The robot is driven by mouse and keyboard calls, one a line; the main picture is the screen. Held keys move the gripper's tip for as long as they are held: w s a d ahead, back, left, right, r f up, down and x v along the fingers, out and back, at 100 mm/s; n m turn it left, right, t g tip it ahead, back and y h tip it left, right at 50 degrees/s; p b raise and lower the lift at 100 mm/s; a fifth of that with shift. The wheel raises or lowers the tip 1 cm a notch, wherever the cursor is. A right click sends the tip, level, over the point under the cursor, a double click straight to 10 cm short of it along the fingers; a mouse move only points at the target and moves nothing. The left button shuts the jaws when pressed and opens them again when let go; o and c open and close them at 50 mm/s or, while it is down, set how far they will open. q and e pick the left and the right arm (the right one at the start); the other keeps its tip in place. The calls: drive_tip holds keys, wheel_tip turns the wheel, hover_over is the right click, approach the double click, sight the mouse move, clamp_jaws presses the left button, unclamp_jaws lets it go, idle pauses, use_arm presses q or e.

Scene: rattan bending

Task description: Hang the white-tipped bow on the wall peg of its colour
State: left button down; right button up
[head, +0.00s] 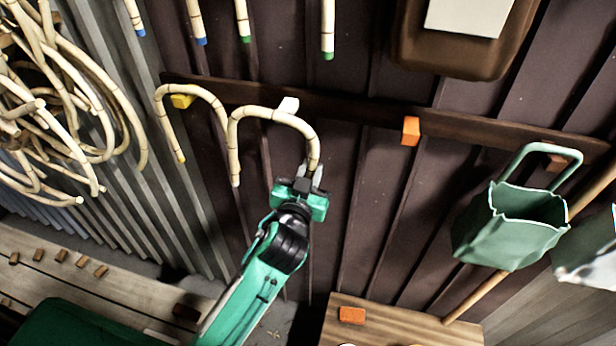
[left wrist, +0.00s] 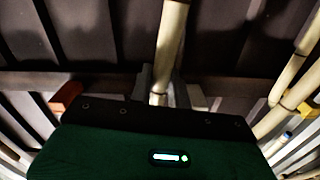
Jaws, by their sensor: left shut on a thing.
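The held bow (head: 270,113) is a pale rattan arch with dark bands, open end down; its free left end looks pale. My left gripper (head: 313,180) is shut on its right leg, which also shows between the fingers in the left wrist view (left wrist: 170,45). The white peg (head: 288,104) sits on the dark wall rail (head: 350,112). The arch's top right part overlaps the peg's lower edge in the head view; I cannot tell whether it rests on the peg or is in front. My right gripper is not in view.
A yellow-tipped bow (head: 160,120) hangs at the yellow peg (head: 182,101), close left of the held bow. The orange peg (head: 410,131) is bare. A green bucket (head: 510,225) hangs at the right. Rattan coils (head: 70,100) hang at the left. Several bow ends hang above.

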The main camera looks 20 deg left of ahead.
use_arm(q)
drive_tip(key=shift+w, duration=0.65)
drive_tip(key=shift+w+f, duration=0.15)
drive_tip(key=shift+w, duration=1.05)
drive_tip(key=w, duration=0.1)
drive_tip(key=w+f+b, duration=0.1)
drive_tip(key=w, duration=0.1)
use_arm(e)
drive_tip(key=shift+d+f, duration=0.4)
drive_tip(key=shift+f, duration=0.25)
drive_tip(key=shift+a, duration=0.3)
use_arm(q)
drive_tip(key=shift+f, duration=0.1)
drive_tip(key=c, duration=1.3)
unclamp_jaws()
drive_tip(key=shift+o, duration=0.2)
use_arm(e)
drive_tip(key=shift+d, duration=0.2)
